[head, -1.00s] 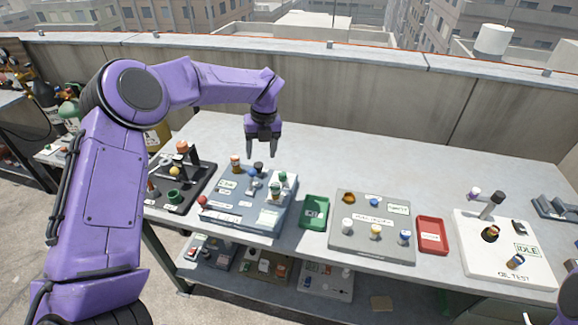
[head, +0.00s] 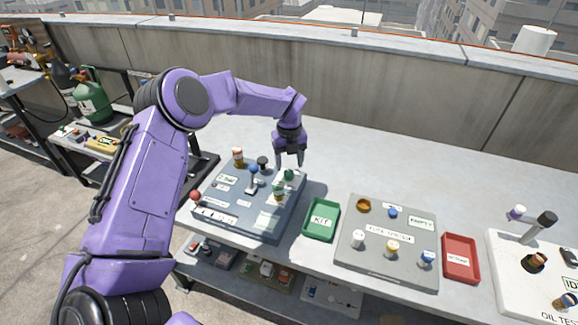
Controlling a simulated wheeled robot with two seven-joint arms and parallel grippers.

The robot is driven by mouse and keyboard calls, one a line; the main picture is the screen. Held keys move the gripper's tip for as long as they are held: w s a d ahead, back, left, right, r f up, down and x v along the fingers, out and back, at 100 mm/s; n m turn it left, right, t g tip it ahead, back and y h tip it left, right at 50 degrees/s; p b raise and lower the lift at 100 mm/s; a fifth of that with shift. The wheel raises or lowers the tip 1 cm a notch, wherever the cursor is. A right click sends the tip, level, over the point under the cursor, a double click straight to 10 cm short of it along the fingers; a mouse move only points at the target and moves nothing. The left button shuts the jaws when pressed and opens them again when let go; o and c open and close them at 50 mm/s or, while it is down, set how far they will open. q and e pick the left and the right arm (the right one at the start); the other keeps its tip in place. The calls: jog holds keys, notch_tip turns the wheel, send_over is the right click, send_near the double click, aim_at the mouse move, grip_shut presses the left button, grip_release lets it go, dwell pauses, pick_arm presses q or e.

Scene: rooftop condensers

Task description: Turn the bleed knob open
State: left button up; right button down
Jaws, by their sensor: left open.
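A blue-grey panel (head: 235,222) on the bench carries several knobs, valves and white labels too small to read. Near its back right corner is a green knob (head: 289,175), with another green-topped fitting (head: 278,191) just in front. A blue knob (head: 253,169) on a stem, a black knob (head: 262,162), an amber-and-white fitting (head: 238,156) and a red knob (head: 195,195) also show. I cannot tell by label which is the bleed knob. My left gripper (head: 289,162) is open and empty, pointing down just above the back green knob; contact cannot be told. My right gripper is out of view.
A green KIT tray (head: 308,234), a grey panel (head: 385,268) marked EMPTY, a red tray (head: 462,276) and a white oil test panel (head: 515,290) stand to the right. The bench behind them is clear up to a concrete parapet (head: 400,95). Green and dark gas bottles stand far left.

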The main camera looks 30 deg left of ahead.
aim_at(289, 172)
pick_arm(q)
notch_tip(289, 172, down, 2)
jog(key=shift+s+f+p, duration=0.1)
jog(key=shift+f+p, duration=0.15)
jog(key=shift+p, duration=0.05)
jog(key=shift+f, duration=0.5)
jog(key=c, duration=1)
jog(key=shift+c, duration=0.2)
